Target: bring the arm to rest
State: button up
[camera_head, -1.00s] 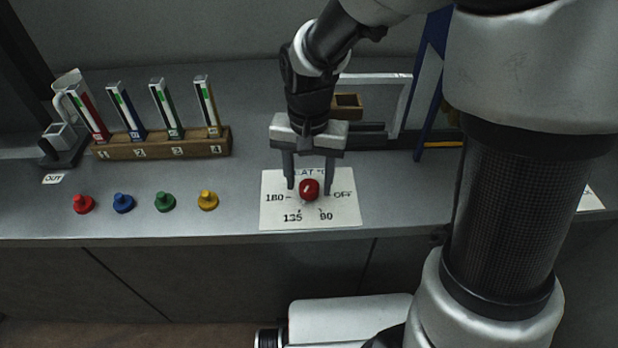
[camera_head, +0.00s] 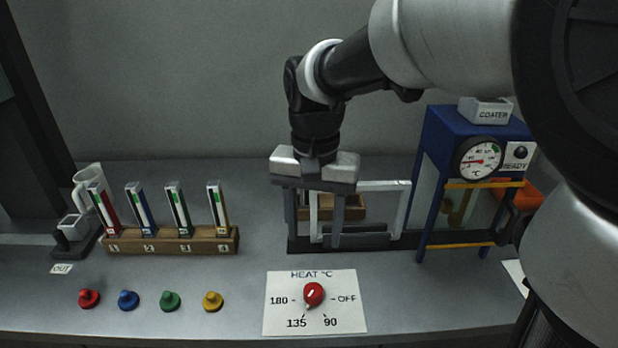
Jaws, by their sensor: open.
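My gripper (camera_head: 325,240) is open and empty, fingers pointing down. It hangs above and behind the red heat knob (camera_head: 313,294), apart from it. The knob sits on a white card (camera_head: 349,317) marked HEAT °C, with 180, 135, 90 and OFF around it. The knob's light mark seems to run from lower left to upper right; which end points to a setting is hard to tell. Behind the fingers stands a grey frame (camera_head: 402,211) with a brown wooden block or box (camera_head: 352,208), partly hidden by the gripper.
A blue coater stand (camera_head: 437,150) with a dial gauge (camera_head: 478,160) is at right, partly behind my arm. A wooden rack (camera_head: 170,242) holds several coloured-strip gauges. Red (camera_head: 89,299), blue (camera_head: 128,300), green (camera_head: 170,301) and yellow (camera_head: 213,301) knobs stand in front.

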jog(key=shift+r, duration=0.7)
